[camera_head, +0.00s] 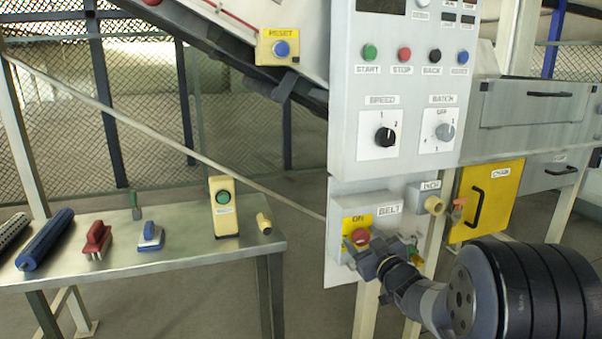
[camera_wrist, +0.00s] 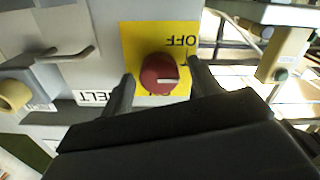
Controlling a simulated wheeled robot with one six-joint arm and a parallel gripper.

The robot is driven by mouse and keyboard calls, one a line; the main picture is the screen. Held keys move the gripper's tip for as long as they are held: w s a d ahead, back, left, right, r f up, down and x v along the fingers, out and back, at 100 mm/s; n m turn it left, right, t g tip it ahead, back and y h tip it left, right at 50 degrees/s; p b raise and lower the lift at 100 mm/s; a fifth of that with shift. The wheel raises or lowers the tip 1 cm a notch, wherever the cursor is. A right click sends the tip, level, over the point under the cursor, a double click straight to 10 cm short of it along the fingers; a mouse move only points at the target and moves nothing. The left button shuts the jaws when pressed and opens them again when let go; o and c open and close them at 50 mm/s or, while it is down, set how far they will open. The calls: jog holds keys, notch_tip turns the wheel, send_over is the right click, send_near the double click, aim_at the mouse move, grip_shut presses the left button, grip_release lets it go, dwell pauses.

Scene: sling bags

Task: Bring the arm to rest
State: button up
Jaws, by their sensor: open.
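My gripper (camera_head: 374,258) is in front of the belt switch box (camera_head: 385,205) at the lower part of the grey control panel. A red round knob (camera_head: 361,237) on a yellow plate (camera_head: 350,224) shows just past the fingertips. In the wrist view, my gripper (camera_wrist: 161,80) is open, with one finger on each side of the red knob (camera_wrist: 158,76). The knob's white mark points sideways. The yellow plate (camera_wrist: 135,38) reads OFF upside down; its other word is partly hidden by my gripper. I cannot tell whether the fingers touch the knob.
The panel (camera_head: 345,120) rises above with buttons and dials. An INCH box (camera_head: 425,198) with a beige cylinder is just right of the switch. A yellow door (camera_head: 486,200) with a black handle stands further right. A metal table (camera_head: 150,262) with brushes is left.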

jog(key=m+p, duration=0.2)
jog(key=m, duration=0.1)
jog(key=shift+r+p, duration=0.15)
jog(key=shift+p, duration=0.2)
jog(key=shift+s+d, duration=0.1)
jog(key=shift+s+d+f, duration=0.15)
jog(key=shift+s+f, duration=0.05)
jog(key=shift+s, duration=0.3)
